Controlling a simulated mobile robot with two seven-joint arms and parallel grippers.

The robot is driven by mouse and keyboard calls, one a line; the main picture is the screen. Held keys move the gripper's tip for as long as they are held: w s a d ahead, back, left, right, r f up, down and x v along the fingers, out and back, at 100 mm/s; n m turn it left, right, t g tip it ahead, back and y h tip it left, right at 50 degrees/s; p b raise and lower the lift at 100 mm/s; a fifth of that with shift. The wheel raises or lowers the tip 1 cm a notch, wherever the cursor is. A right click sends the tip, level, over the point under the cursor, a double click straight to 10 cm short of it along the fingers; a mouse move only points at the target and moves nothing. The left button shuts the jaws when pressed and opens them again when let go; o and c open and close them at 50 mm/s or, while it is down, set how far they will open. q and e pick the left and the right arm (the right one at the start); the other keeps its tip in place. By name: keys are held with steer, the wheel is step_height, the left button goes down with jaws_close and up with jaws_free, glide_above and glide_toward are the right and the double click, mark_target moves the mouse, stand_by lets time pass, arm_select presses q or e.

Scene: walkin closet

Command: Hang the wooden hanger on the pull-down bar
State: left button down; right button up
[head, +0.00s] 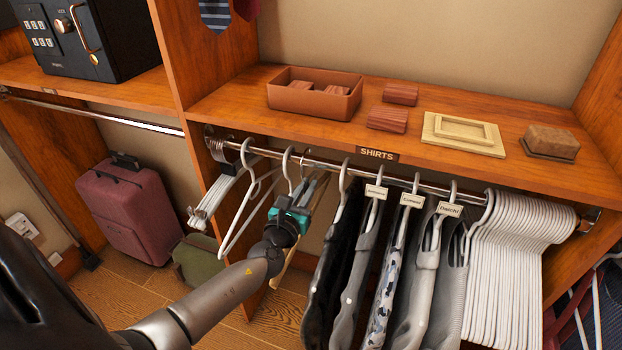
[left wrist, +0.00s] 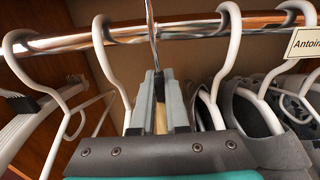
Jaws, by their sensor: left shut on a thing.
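My left gripper (head: 307,192) is shut on the wooden hanger (head: 284,268), just below the metal bar (head: 325,164) under the shelf marked SHIRTS. In the left wrist view the gripper's grey fingers (left wrist: 160,105) clamp the hanger's tan wooden neck (left wrist: 160,118). Its thin metal hook rises in front of the bar (left wrist: 185,30), which crosses behind it. I cannot tell whether the hook rests on the bar. The gripper and arm hide much of the hanger in the head view. My right gripper is not in view.
White hangers (head: 250,205) hang close left of the gripper. Dark and grey garments (head: 345,260) hang close on the right, then many white hangers (head: 515,250). The shelf (head: 230,103) above holds a brown box (head: 315,100) and wooden blocks. A maroon suitcase (head: 127,210) stands at left.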

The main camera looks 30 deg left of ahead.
arm_select(q)
steer(key=v, duration=0.4)
steer(key=shift+s+p, duration=0.15)
steer(key=shift+p, duration=0.15)
steer(key=v, duration=0.6)
steer(key=shift+s+d, duration=0.1)
steer(key=shift+s, duration=0.25)
steer(key=shift+b+v, duration=0.45)
steer(key=shift+v, duration=4.65)
